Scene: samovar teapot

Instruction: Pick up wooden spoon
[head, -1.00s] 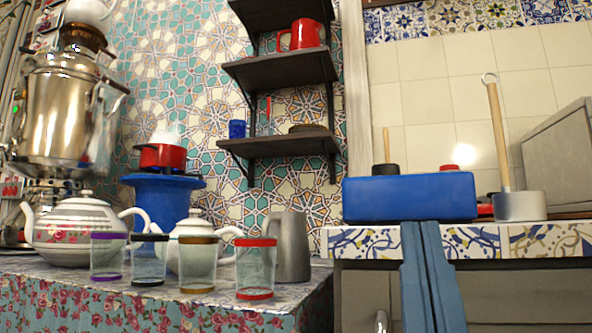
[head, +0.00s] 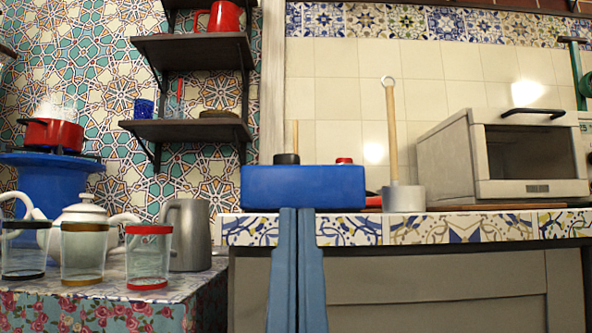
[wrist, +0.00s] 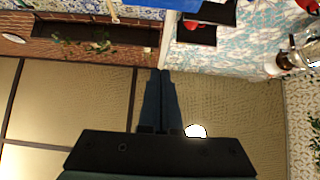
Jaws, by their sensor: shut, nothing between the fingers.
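No bowl of a wooden spoon shows clearly. A slim wooden handle (head: 295,137) stands up behind the blue box, its lower end hidden. A longer wooden handle (head: 391,135) with a ring on top rises from a grey metal cup-shaped part (head: 403,198) on the counter. I cannot tell which, if either, is the spoon. My gripper (head: 297,211), with long blue fingers, is shut and empty. It shows in front of the counter, its tips overlapping the blue box's lower edge in the picture. In the wrist view my gripper (wrist: 160,72) points over the floor, fingers together.
The blue box (head: 303,188) and a grey oven (head: 505,155) stand on the tiled counter (head: 430,230). At left, glasses (head: 148,255), a teapot (head: 88,215) and a grey jug (head: 188,235) stand on a flowered cloth. Dark shelves (head: 190,130) hang above.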

